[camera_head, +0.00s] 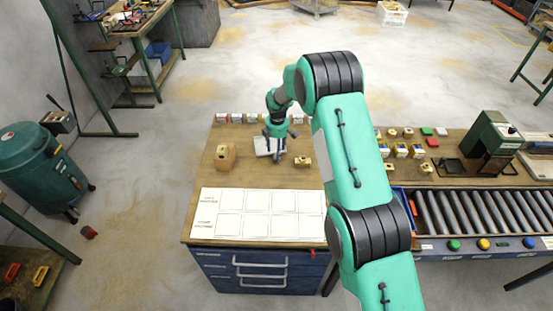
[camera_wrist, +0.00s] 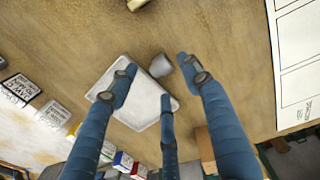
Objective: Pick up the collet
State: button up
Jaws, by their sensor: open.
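A small grey, roughly cylindrical piece, which looks like the collet (camera_wrist: 160,66), lies on the wooden bench top just beside a pale flat tray (camera_wrist: 143,98). In the head view I cannot make the collet out behind my gripper (camera_head: 276,150). My gripper, with three blue fingers, points down over the tray's edge. It also shows in the wrist view (camera_wrist: 160,85), where its fingers are spread and empty. The collet appears between the two outer fingertips, apart from them as far as I can tell.
A brass-coloured piece (camera_head: 303,162) stands right of my gripper, and a tan block (camera_head: 226,156) left. A white sheet with boxes (camera_head: 257,214) covers the bench front. Several small labelled boxes (camera_head: 236,118) line the back edge. A roller conveyor (camera_head: 480,212) is at right.

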jog(key=shift+a+f, duration=0.1)
jog(key=shift+f, duration=1.75)
jog(key=shift+w, duration=0.1)
grip_shut()
jog(key=shift+r, duration=1.6)
jog(key=shift+s+r, duration=0.2)
jog(key=shift+s, duration=0.05)
jog(key=s+d, duration=0.1)
jog(key=s, duration=0.4)
jog(key=s+d+r, duration=0.1)
jog(key=s, duration=0.4)
jog(key=s+d+b, duration=0.1)
jog(key=s+d, duration=0.1)
jog(key=s, duration=0.3)
jog(key=shift+r, duration=0.2)
